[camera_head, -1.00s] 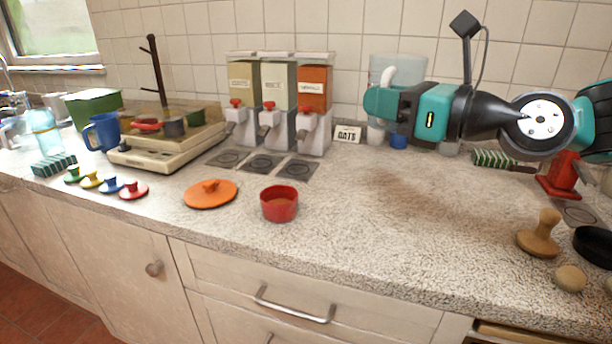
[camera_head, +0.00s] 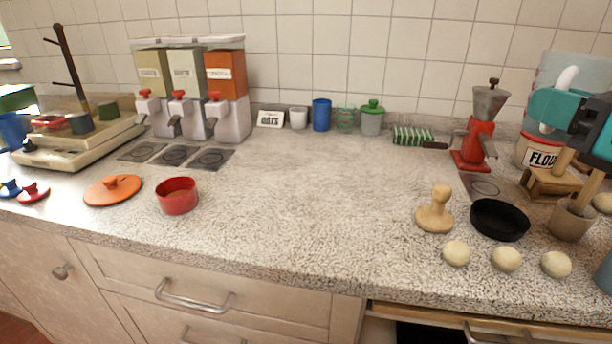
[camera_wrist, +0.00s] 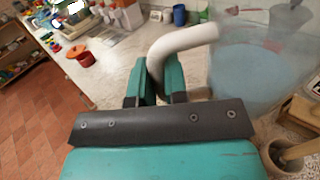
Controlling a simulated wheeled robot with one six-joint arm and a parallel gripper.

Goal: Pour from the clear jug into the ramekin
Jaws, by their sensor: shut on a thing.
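The clear jug (camera_head: 590,68) is at the right edge of the head view, partly cut off, above the counter near the flour canister. My gripper (camera_wrist: 155,80) is shut on the jug's white curved handle (camera_wrist: 185,42). The jug body (camera_wrist: 265,60) fills the right of the wrist view, with a pale blue area inside that looks like liquid. A small round red dish (camera_head: 177,197), which looks like the ramekin, stands upright on the counter at left, far from the jug. It has a brownish inside and also shows in the wrist view (camera_wrist: 81,56).
An orange lid (camera_head: 113,190) lies left of the red dish. Dispensers (camera_head: 190,90) stand behind it. A red grinder (camera_head: 480,135), black dish (camera_head: 499,220), wooden press (camera_head: 436,210) and pale balls (camera_head: 506,259) occupy the right. The middle counter is clear.

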